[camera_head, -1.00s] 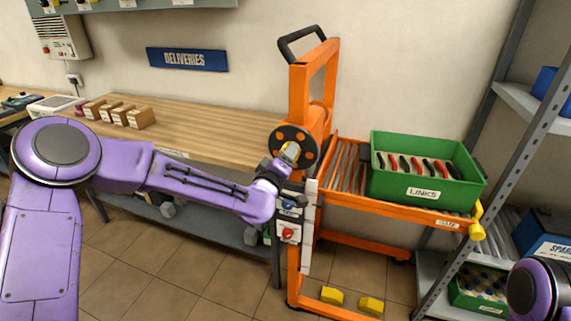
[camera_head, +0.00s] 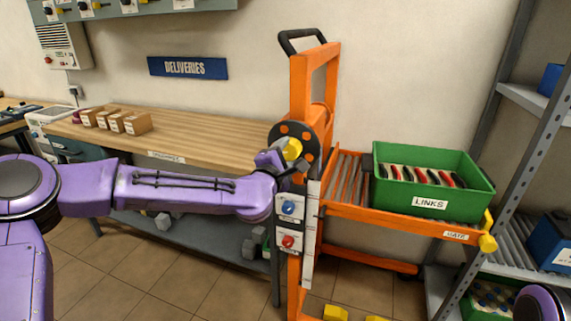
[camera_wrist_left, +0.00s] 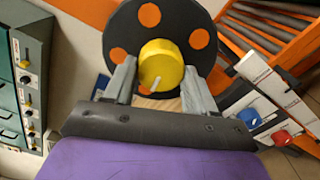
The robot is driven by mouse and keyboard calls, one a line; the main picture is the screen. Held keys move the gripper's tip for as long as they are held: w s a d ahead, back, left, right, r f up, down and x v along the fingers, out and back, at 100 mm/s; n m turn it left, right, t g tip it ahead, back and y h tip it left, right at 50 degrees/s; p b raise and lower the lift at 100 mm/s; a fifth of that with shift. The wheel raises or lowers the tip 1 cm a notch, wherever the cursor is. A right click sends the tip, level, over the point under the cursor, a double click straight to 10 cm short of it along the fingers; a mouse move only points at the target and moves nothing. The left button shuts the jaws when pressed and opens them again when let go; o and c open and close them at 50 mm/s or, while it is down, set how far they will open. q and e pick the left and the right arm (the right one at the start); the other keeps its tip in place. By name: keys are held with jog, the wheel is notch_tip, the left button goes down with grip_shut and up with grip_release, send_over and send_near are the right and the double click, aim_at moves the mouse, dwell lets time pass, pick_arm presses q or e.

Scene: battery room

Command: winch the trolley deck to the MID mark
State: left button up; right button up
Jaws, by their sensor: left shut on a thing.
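The orange trolley (camera_head: 299,85) stands upright in the middle of the head view. Its roller deck (camera_head: 349,180) carries a green LINKS crate (camera_head: 428,201). The winch wheel, a black disc with orange spots (camera_head: 308,138), sits on the trolley post. It fills the top of the left wrist view (camera_wrist_left: 122,45). My left gripper (camera_head: 287,158) is shut on the yellow winch knob (camera_head: 293,149); in the left wrist view its fingers flank the knob (camera_wrist_left: 161,66). A pale strip (camera_head: 309,245) runs down the post; its marks are unreadable. My right gripper is out of view.
A control panel with blue (camera_head: 289,207) and red (camera_head: 288,241) buttons is just below my left gripper. A wooden bench (camera_head: 185,138) with small boxes stands left, behind my left arm. A grey shelf rack (camera_head: 525,100) stands right. A yellow-ended gate (camera_head: 487,243) closes the deck's right end.

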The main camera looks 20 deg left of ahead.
pick_arm(q)
jog(key=n+b, duration=1.3)
jog(key=shift+d+f+b, duration=0.1)
jog(key=shift+f+b, duration=0.2)
jog(key=shift+f, duration=0.1)
jog(key=shift+r+n+b, duration=0.25)
jog(key=shift+n+b, duration=1.15)
jog(key=shift+n, duration=0.3)
jog(key=o, duration=1)
jog(key=shift+o, duration=0.2)
jog(key=shift+r, duration=0.1)
jog(key=s+b, duration=0.1)
jog(key=s, duration=0.9)
jog(key=shift+s+a, duration=0.2)
jog(key=shift+s, duration=0.05)
